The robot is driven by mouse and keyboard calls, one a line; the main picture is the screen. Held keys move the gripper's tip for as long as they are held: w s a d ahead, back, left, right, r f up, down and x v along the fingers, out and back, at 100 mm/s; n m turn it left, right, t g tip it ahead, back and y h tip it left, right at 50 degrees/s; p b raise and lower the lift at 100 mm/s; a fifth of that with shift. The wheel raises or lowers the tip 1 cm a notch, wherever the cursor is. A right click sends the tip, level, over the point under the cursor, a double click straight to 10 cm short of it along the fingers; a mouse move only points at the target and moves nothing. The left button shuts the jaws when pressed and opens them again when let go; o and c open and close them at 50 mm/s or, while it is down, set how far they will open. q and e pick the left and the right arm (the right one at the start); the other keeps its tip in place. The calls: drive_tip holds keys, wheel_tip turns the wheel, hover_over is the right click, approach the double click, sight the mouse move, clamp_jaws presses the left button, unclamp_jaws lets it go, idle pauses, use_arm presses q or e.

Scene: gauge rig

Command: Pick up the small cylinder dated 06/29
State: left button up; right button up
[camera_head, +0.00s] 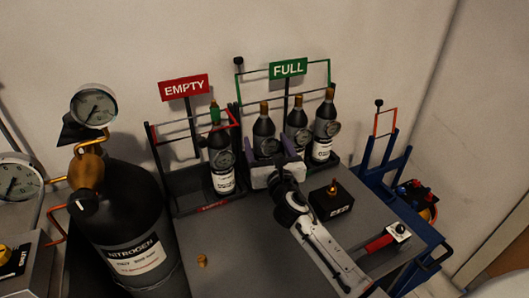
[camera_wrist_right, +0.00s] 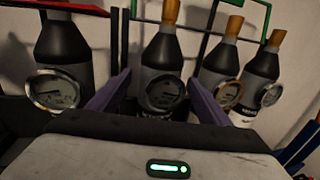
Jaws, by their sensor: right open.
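Several small dark cylinders with gauges stand upright in racks. Three with tan caps are in the FULL rack: a left one (camera_head: 264,128), a middle one (camera_head: 296,116) and a right one (camera_head: 326,118). One with a green top (camera_head: 216,140) stands in the EMPTY rack. The dates on their labels are too small to read. My right gripper (camera_head: 276,162) is open in front of the left FULL cylinder. In the right wrist view, that cylinder (camera_wrist_right: 161,58) appears between my purple fingers (camera_wrist_right: 155,92), its label hidden. I cannot tell if they touch it. My left gripper is out of view.
A large black NITROGEN cylinder (camera_head: 125,215) stands at the left. A black box with an orange-gold knob (camera_head: 331,200) and a red-handled tool (camera_head: 380,242) lie right of my right arm. A blue cart (camera_head: 395,165) stands at right. The front-left tabletop is mostly clear.

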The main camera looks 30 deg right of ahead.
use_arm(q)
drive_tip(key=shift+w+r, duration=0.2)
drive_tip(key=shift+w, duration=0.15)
use_arm(e)
drive_tip(key=shift+w, duration=0.2)
drive_tip(key=c, duration=1.7)
drive_tip(key=shift+r, duration=0.2)
clamp_jaws()
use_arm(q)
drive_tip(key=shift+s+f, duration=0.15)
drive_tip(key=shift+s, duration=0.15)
use_arm(e)
drive_tip(key=shift+r, duration=0.15)
